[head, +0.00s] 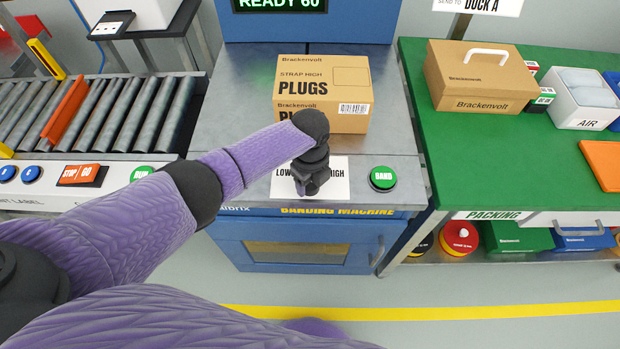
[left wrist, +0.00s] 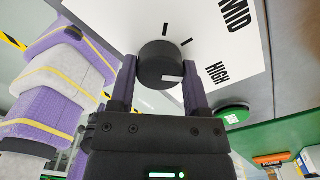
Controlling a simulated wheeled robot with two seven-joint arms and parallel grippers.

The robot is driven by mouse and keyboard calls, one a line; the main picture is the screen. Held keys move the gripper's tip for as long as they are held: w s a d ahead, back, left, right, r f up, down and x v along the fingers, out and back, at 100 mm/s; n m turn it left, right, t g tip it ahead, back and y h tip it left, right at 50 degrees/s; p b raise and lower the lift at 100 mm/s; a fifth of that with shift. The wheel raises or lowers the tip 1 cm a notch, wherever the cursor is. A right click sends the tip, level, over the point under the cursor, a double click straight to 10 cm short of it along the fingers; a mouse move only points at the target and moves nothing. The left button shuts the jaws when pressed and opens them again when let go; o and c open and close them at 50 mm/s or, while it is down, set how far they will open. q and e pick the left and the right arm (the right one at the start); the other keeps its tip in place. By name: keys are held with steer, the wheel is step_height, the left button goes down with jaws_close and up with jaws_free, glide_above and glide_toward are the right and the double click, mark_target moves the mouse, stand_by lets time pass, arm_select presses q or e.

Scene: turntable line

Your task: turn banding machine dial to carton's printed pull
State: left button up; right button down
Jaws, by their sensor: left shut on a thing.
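The carton (head: 322,88) sits on the banding machine (head: 225,110), printed "STRAP HIGH" and "PLUGS". The dial is a round black knob (left wrist: 157,62) with a white pointer bar, on a white plate (left wrist: 200,50). In the left wrist view the bar lies towards the picture's right, on the side of the word HIGH; I cannot tell whether it lines up exactly with a tick. MID is printed further up. My left gripper (head: 308,186) is shut on the dial, one finger each side (left wrist: 160,88). In the head view it hides the dial and the plate's middle.
A green BAND button (head: 383,178) is right of the plate; it also shows in the left wrist view (left wrist: 233,114). A display (head: 280,5) reads READY 60. A roller conveyor (head: 110,110) stands left, a green packing table (head: 425,130) with a handled carton (head: 480,78) right.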

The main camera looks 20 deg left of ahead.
steer(key=shift+a, duration=0.4)
steer(key=shift+s, duration=0.1)
arm_select(q)
steer(key=o, duration=1.3)
step_height(320, 180, up, 9)
steer(key=p, duration=0.4)
steer(key=shift+p, duration=0.35)
steer(key=shift+r, duration=0.45)
arm_select(e)
steer(key=r, duration=0.1)
steer(key=w+r, duration=0.1)
steer(key=r, duration=0.1)
steer(key=a+r, duration=0.1)
steer(key=shift+w+r, duration=0.25)
steer(key=shift+r, duration=0.15)
steer(key=shift+d, duration=0.15)
